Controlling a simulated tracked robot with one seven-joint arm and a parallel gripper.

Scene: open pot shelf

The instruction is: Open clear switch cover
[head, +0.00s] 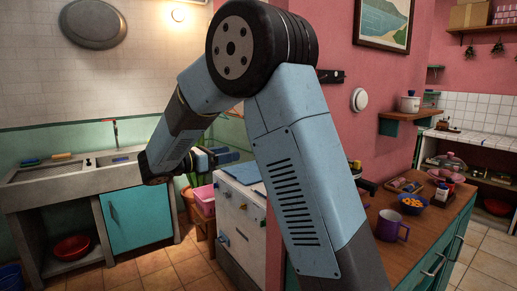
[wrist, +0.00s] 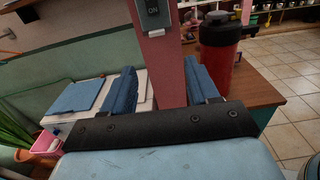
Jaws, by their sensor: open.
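In the wrist view a dark grey switch box (wrist: 152,14) marked ON is fixed high on the narrow end of the pink wall, cut off by the top edge of the picture. I cannot tell whether a clear cover lies over it. My gripper (wrist: 160,68) is open and empty, with its two blue fingers apart below the switch and not touching it. In the head view my gripper (head: 228,156) is left of my arm, above the white cabinet. The switch does not show there.
A red flask (wrist: 217,62) with a black top stands close to my right finger on the wooden counter (head: 432,228). A purple mug (head: 390,226) and orange-filled bowl (head: 412,205) stand there too. The white cabinet (head: 240,215) is below my gripper. A sink (head: 70,180) is left.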

